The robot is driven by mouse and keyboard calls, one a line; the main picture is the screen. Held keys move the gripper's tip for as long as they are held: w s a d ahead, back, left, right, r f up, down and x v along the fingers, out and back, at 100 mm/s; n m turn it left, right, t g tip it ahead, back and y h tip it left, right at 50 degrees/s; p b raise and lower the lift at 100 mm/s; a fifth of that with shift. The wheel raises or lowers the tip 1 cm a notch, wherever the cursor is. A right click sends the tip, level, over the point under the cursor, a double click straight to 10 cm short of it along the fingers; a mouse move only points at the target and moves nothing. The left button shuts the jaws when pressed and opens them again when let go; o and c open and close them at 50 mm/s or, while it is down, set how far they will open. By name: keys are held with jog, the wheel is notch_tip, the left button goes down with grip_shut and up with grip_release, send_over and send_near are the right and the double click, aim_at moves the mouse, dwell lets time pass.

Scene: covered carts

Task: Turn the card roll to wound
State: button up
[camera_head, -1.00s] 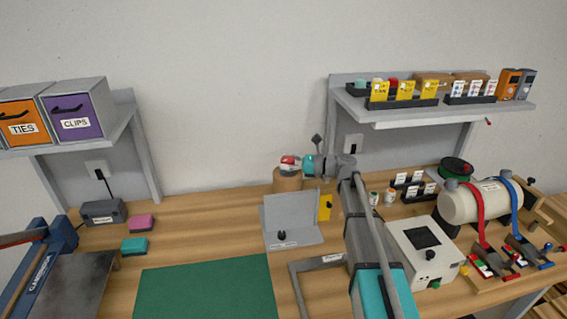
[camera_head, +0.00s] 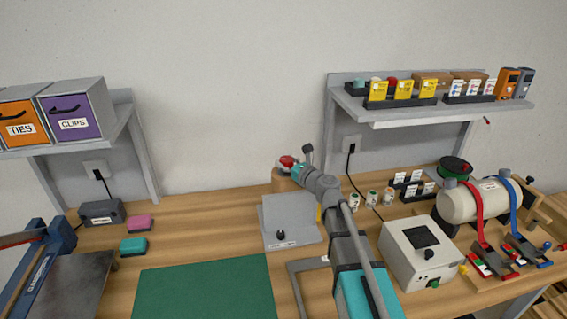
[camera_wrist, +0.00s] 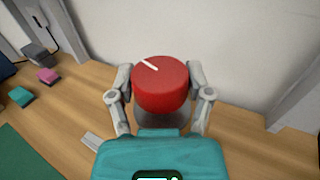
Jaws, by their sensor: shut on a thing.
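The card roll (camera_head: 280,184) is a brown upright cylinder at the back of the bench, partly hidden behind my wrist and the grey panel. A red round knob (camera_head: 287,161) sits on top of it. In the wrist view the red knob (camera_wrist: 162,88) fills the space between my fingers, and a white line on its top slants from upper left to lower right. My gripper (camera_wrist: 160,95) is shut on the knob, with one finger on each side. The gripper (camera_head: 291,165) also shows in the head view. I see no "wound" mark.
A grey upright panel (camera_head: 289,215) stands just in front of the roll. A white box with a dark screen (camera_head: 417,248) and several small jars (camera_head: 372,198) are to the right. A green mat (camera_head: 205,290) lies front left.

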jog(key=m+t+h, duration=0.2)
jog(key=h, duration=0.1)
jog(key=m+t+h, duration=0.1)
jog(key=m+h, duration=0.1)
jog(key=shift+s, duration=0.25)
jog(key=m+t+h, duration=0.1)
jog(key=m+h, duration=0.1)
jog(key=h, duration=0.1)
jog(key=m+h, duration=0.1)
jog(key=h, duration=0.2)
jog(key=shift+w+m+t, duration=0.1)
jog(key=shift+m+t, duration=0.3)
jog(key=m+h, duration=0.2)
jog(key=h, duration=0.1)
jog(key=m+h, duration=0.2)
jog(key=h, duration=0.1)
jog(key=shift+w+a+g, duration=0.1)
jog(key=shift+g, duration=0.2)
jog(key=shift+m+g+h, duration=0.8)
jog(key=shift+m+h, duration=0.5)
jog(key=shift+h, duration=0.7)
jog(key=o, duration=1.1)
jog(key=shift+r, duration=0.1)
jog(key=shift+o, duration=0.2)
jog(key=v, duration=1.2)
